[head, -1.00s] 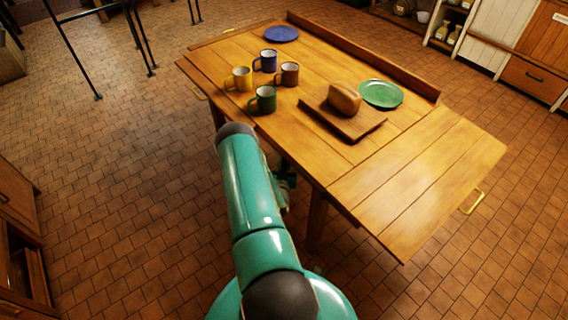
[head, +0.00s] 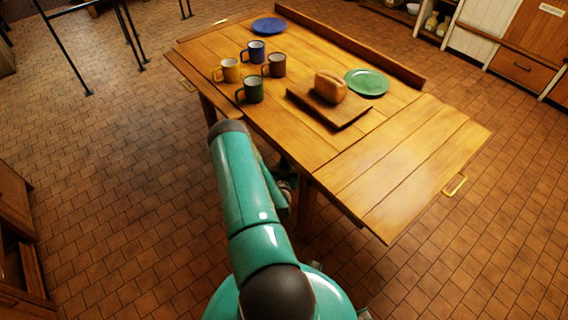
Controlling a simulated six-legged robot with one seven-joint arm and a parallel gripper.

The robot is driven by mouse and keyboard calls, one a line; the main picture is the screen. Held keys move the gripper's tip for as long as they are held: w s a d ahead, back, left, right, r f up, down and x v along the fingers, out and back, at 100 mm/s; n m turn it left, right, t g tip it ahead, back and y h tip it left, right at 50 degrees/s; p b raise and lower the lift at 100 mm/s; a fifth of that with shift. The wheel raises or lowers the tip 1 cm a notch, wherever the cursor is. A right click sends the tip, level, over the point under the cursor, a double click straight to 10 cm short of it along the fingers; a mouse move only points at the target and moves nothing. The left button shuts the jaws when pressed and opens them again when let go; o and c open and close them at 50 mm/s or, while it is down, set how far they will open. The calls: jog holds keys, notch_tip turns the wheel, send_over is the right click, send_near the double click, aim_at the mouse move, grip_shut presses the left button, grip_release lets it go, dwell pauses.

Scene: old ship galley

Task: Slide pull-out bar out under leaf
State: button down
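The wooden table (head: 298,130) has a leaf (head: 400,178) raised level with its top on the right side. A brass handle (head: 455,185) is on the leaf's outer edge. The pull-out bar cannot be made out clearly; the space under the leaf is mostly hidden by the leaf itself. My teal arm reaches toward the table's near edge. My gripper is low by that edge, mostly hidden behind my arm, and I cannot see its fingers.
Several mugs, including a green mug (head: 250,90), stand on the table. A loaf (head: 330,88) sits on a cutting board (head: 322,109) near a green plate (head: 366,82). A blue plate (head: 269,25) is at the back. Tiled floor (head: 110,190) is clear to the left.

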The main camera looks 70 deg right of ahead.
jog(key=shift+s+a+f, duration=0.15)
jog(key=shift+s, duration=0.1)
jog(key=c, duration=1.3)
grip_release()
jog(key=v, duration=1.4)
